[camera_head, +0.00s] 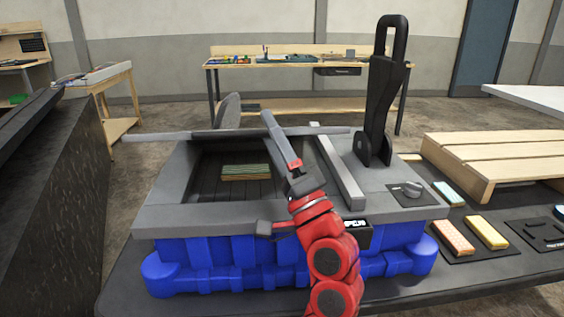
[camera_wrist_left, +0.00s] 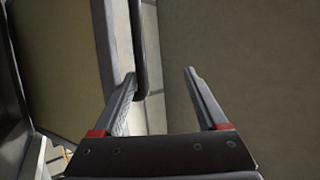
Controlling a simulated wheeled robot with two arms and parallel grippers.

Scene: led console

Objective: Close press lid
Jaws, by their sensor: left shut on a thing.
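The press (camera_head: 390,208) has a grey top on a blue base. Its open chamber (camera_head: 205,180) holds a small greenish, wood-edged block (camera_head: 245,172). The grey lid (camera_head: 170,136) shows as a thin, nearly edge-on slab above the chamber's back side, so it stands raised. My left gripper (camera_head: 272,120), on the red arm, reaches over the chamber to the lid's edge. In the left wrist view a dark bar (camera_wrist_left: 138,40), seemingly the lid's handle, lies against the left finger of my left gripper (camera_wrist_left: 160,76). The exact contact is hard to see. My right gripper is out of view.
A wooden pallet (camera_head: 500,155) and coloured blocks (camera_head: 487,232) lie at the right on the dark table (camera_head: 440,270). A workbench (camera_head: 300,62) stands behind.

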